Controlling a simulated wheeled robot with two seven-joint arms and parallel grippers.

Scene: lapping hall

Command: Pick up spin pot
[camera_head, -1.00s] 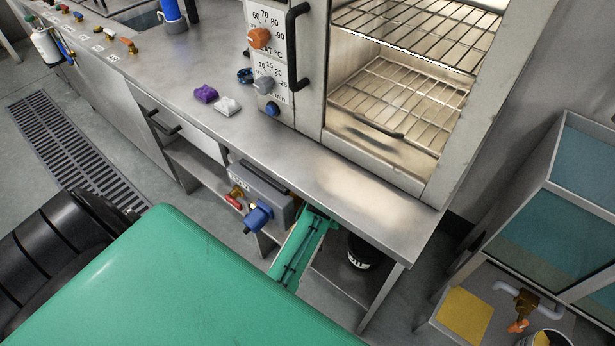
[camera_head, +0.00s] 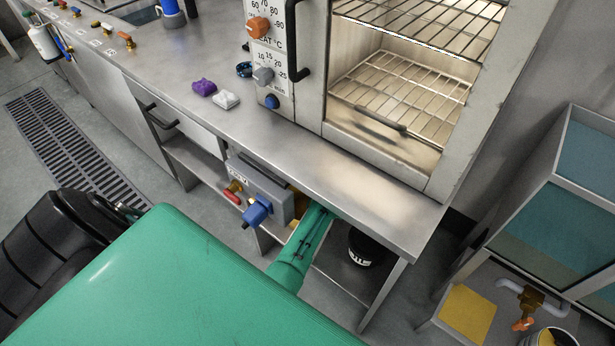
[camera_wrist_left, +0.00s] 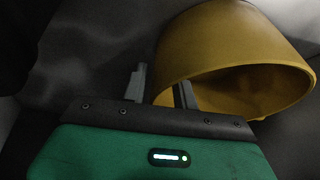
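The spin pot appears to be the mustard-yellow round vessel (camera_wrist_left: 225,50) in the left wrist view. It lies tilted with its open mouth toward the camera, at the upper right. My left gripper (camera_wrist_left: 160,90) is open, its two grey fingers apart. One finger is outside the pot's left wall and the other is at its mouth, so the near rim lies between them. I cannot tell whether either finger touches it. In the head view the left gripper is hidden under the bench, where my green arm reaches in. My right gripper is not in view.
The steel bench (camera_head: 330,180) overhangs my arm, with a grey control box (camera_head: 262,190) and blue knob just left of it. A black tub (camera_head: 365,247) stands on the lower shelf to the right. An oven (camera_head: 400,110) sits on top.

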